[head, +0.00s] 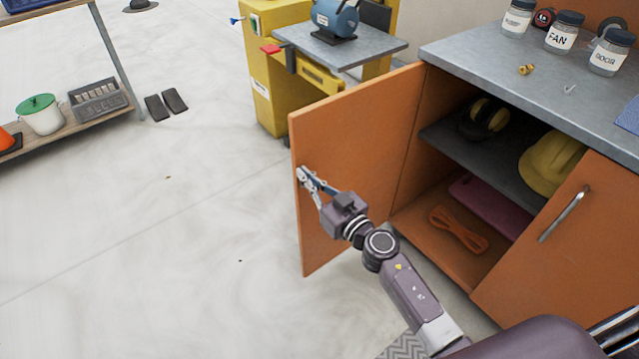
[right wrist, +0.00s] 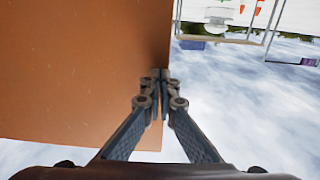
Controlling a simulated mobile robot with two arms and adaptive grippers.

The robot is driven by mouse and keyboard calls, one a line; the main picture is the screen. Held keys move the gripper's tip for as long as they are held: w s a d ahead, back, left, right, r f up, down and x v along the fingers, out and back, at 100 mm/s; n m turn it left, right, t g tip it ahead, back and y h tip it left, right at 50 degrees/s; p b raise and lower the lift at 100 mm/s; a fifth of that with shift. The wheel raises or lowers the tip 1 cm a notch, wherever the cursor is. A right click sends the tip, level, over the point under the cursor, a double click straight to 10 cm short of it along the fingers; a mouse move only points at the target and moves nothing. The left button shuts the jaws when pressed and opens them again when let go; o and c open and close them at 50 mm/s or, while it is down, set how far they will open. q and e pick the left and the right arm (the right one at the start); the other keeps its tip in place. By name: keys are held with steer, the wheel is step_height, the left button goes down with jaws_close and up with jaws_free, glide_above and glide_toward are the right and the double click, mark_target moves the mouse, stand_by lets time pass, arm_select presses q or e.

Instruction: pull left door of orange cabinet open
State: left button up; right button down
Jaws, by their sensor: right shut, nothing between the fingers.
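The orange cabinet's left door (head: 350,130) stands swung wide open, with its inner face towards me. Its handle is hidden from view. My right gripper (head: 303,175) is shut and empty, with its fingertips at the inner face close to the door's free edge. In the right wrist view the shut fingertips (right wrist: 161,73) overlap the edge of the orange door panel (right wrist: 80,70); I cannot tell whether they touch it. The right door (head: 560,250) is closed and has a metal bar handle (head: 565,213). My left gripper is not in view.
The open cabinet holds earmuffs (head: 485,117), a yellow hard hat (head: 552,160) and an orange cord (head: 458,231). Labelled jars (head: 562,35) stand on the countertop (head: 480,55). A yellow workstand (head: 268,95) is behind the door. The floor to the left is largely clear.

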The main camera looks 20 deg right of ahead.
mark_target(293, 168)
steer(key=w+a, duration=0.1)
steer(key=w, duration=0.1)
steer(key=w+m+h, duration=0.1)
steer(key=w, duration=0.1)
steer(key=w+a+h, duration=0.1)
steer(key=w, duration=0.1)
steer(key=shift+w+a+f+m+t+b, duration=0.1)
steer(key=shift+w+a+m+t+b, duration=0.05)
steer(key=shift+a+m+t+b, duration=0.2)
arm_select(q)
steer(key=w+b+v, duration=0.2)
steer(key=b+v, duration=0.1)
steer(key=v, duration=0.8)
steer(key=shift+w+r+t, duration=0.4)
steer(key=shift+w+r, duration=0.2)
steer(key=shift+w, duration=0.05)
arm_select(e)
steer(key=w+h, duration=0.1)
steer(key=w, duration=0.1)
steer(key=w+a+m+h, duration=0.1)
steer(key=w, duration=0.2)
steer(key=shift+w+a+m+h, duration=0.15)
steer(key=shift+w+m+h, duration=0.15)
steer(key=shift+h, duration=0.1)
